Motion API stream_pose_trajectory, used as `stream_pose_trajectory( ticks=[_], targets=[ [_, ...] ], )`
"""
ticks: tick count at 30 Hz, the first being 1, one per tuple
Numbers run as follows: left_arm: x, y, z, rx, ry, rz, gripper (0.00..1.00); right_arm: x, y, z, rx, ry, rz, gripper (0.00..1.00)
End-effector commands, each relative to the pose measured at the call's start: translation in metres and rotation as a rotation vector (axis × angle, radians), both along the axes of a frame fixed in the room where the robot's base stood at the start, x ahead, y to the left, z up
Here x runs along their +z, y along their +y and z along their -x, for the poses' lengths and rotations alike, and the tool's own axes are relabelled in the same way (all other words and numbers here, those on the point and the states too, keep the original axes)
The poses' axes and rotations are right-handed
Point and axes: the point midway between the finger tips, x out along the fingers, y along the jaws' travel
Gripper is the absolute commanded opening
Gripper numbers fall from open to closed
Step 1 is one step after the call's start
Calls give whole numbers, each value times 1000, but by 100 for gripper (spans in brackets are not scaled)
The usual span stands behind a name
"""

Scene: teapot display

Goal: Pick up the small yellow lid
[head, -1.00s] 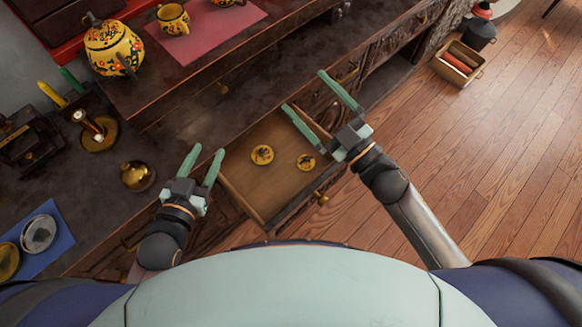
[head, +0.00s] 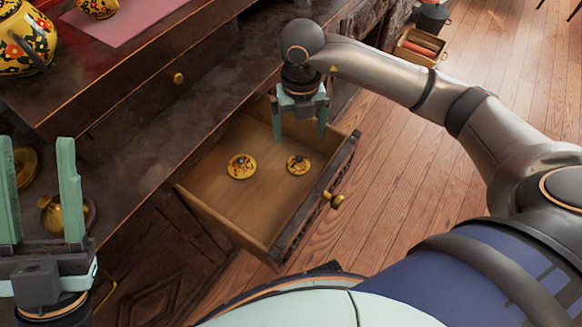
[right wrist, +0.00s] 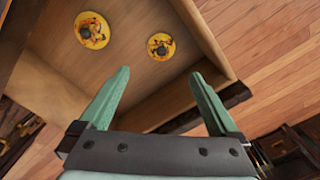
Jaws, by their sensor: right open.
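The small yellow lid (head: 298,165) lies in the open wooden drawer, with a dark knob on top. It also shows in the right wrist view (right wrist: 161,46), beyond the fingertips and between their lines. A larger yellow lid (head: 242,166) lies to its left in the same drawer and is in the right wrist view too (right wrist: 92,30). My right gripper (head: 299,136) is open and empty, pointing down above the drawer, with its fingers apart from the lid. My left gripper (head: 35,140) is open and empty at the left edge, fingers up in the picture.
The drawer (head: 225,218) stands pulled out, with side walls around the lids and a brass knob (head: 334,200) on its front. A gold pot (head: 52,213) stands behind my left gripper. A yellow teapot (head: 28,42) stands at upper left.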

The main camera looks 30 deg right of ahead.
Motion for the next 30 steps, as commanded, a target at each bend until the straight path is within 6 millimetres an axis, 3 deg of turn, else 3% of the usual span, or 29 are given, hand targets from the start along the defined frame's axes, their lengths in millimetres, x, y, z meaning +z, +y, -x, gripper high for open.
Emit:
stream_pose_trajectory(
  ticks=[3,9,17,25,30],
  targets=[
    [-10,-1,0,-8,6,5,50,-26,0,2,1,6,0,97],
    [-20,-1,-1,-20,17,14,50,-57,1,1,3,4,-4,97],
    [-26,-2,-1,-27,24,21,50,-73,0,0,4,3,-6,97],
    [-45,-3,-2,-42,40,40,50,-113,-3,-4,5,5,-6,97],
    [-47,-4,-3,-49,49,41,50,-117,-3,-4,5,2,-7,97]
  ],
)
